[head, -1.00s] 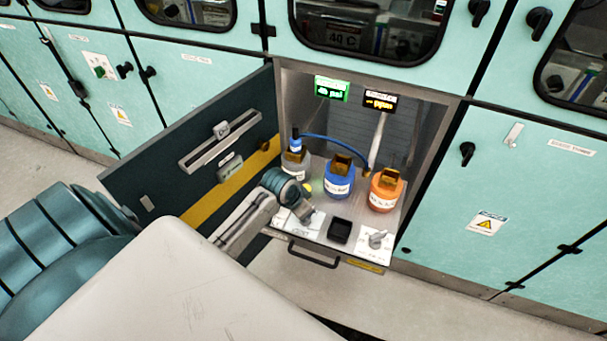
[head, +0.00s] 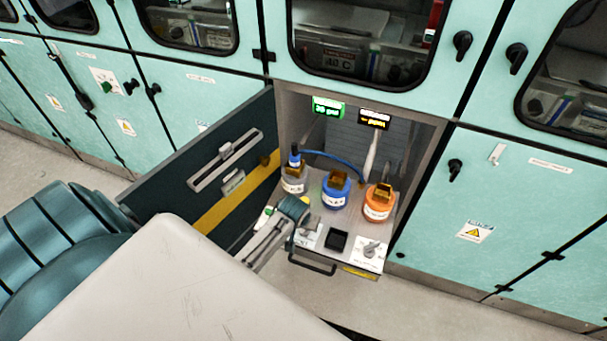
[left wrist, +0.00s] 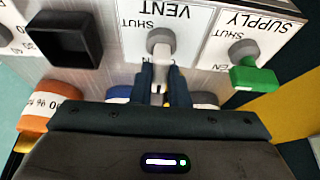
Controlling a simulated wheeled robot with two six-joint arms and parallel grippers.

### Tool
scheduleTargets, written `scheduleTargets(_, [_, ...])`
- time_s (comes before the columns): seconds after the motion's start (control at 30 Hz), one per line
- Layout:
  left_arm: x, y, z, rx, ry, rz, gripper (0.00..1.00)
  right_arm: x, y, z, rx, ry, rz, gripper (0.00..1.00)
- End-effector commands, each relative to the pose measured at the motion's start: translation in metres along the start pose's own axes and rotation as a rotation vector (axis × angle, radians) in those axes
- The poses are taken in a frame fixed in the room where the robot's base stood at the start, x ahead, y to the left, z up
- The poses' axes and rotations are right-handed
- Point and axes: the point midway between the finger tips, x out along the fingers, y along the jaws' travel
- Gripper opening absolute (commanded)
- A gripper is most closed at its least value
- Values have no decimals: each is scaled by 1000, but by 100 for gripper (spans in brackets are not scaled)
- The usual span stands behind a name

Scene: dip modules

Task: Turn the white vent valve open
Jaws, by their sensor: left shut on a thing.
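The white vent valve (left wrist: 159,43) sits on a white plate (left wrist: 190,18) lettered VENT, which is upside down in the left wrist view. Its lever points down in that picture, away from the SHUT mark and across lettering that it partly covers. My left gripper (left wrist: 165,88) is shut on the lever, one finger on each side. In the head view my left gripper (head: 299,222) is at the front left of the cabinet shelf and hides most of the valve. My right gripper is in neither view.
The green supply valve (left wrist: 254,77) is close beside. A black square socket (head: 336,241) and a grey knob (head: 372,248) are to the right. Blue (head: 336,189), orange (head: 379,203) and grey (head: 293,181) bottles stand behind. The open door (head: 215,170) bounds the left. A green display (head: 327,107) hangs above.

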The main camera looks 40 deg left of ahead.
Motion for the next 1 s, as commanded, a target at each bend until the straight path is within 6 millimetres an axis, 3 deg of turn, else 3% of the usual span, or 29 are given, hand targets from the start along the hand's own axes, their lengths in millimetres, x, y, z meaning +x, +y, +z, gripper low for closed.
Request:
scheduleTargets(0.37, [0,0,0,-5,0,-1,0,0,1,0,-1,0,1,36])
scheduleTargets(0.4, [0,0,0,-5,0,-1,20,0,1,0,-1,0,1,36])
scheduleTargets(0.5, [0,0,0,-5,0,-1,36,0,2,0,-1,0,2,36])
scheduleTargets(0.83, [-2,0,0,-4,1,-1,36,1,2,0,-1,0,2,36])
scheduleTargets(1.0, [-19,0,0,-3,3,-1,36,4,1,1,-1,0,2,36])
